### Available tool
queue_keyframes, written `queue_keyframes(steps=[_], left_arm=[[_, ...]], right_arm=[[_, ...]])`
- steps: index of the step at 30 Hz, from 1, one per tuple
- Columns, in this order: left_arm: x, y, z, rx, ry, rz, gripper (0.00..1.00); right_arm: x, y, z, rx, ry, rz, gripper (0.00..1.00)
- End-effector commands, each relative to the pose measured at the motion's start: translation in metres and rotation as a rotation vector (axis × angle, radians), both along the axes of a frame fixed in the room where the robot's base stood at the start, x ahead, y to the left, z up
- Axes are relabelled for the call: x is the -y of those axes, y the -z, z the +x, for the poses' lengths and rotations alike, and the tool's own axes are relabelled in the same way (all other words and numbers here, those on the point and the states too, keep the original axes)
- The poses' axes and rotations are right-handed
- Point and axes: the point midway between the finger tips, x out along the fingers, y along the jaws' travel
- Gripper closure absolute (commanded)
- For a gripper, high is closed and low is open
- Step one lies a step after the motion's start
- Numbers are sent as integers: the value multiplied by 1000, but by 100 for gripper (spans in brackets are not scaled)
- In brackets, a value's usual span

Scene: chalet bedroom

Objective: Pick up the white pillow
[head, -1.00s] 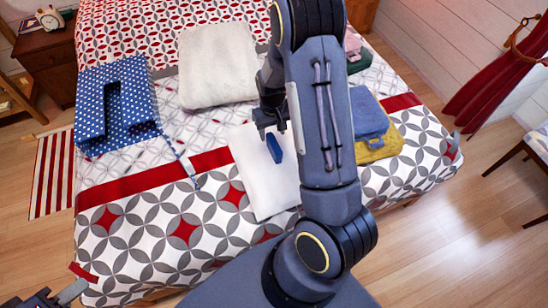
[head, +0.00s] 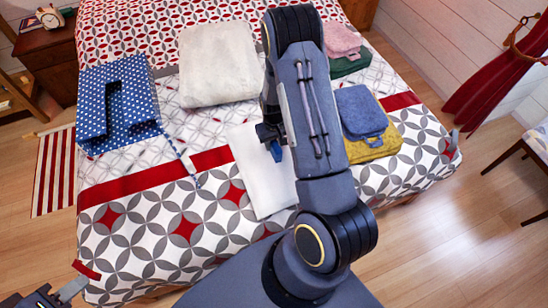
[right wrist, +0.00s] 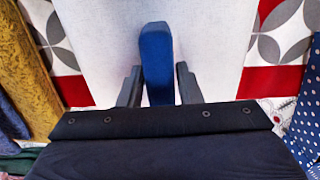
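A thick off-white pillow-like thing (head: 218,62) lies on the bed, left of my right arm in the head view. A flat white thing (head: 262,178) lies nearer the bed's front; its surface also fills the middle of the right wrist view (right wrist: 95,40). I cannot tell which is the white pillow. My right gripper (head: 272,138) is over the flat one. Its fingers (right wrist: 158,80) stand either side of a small blue object (right wrist: 157,50), very close to it; whether they grip it is unclear. My left gripper (head: 55,295) is at the bottom left, partly cut off.
A blue dotted folded thing (head: 118,125) lies at the bed's left. Blue (head: 362,112) and yellow (head: 375,145) folded cloths lie right of my arm, with pink (head: 342,40) and green ones behind. A nightstand with a clock (head: 50,17) stands at the upper left.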

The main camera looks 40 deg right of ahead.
Motion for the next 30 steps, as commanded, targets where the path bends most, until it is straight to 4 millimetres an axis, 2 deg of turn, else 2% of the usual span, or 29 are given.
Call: queue_keyframes(steps=[1, 7, 20, 23, 30], left_arm=[[0, 0, 0, 0, 0, 0, 64], [0, 0, 0, 0, 0, 0, 64], [0, 0, 0, 0, 0, 0, 64], [0, 3, 0, 0, 0, 0, 64], [0, 8, 0, 0, 0, 0, 64]], right_arm=[[0, 0, 0, 0, 0, 0, 75], [0, 0, 0, 0, 0, 0, 100], [0, -5, 1, 2, 0, -1, 100], [1, -16, 1, 5, -1, -2, 100], [0, -65, 2, 7, -1, -2, 100]])
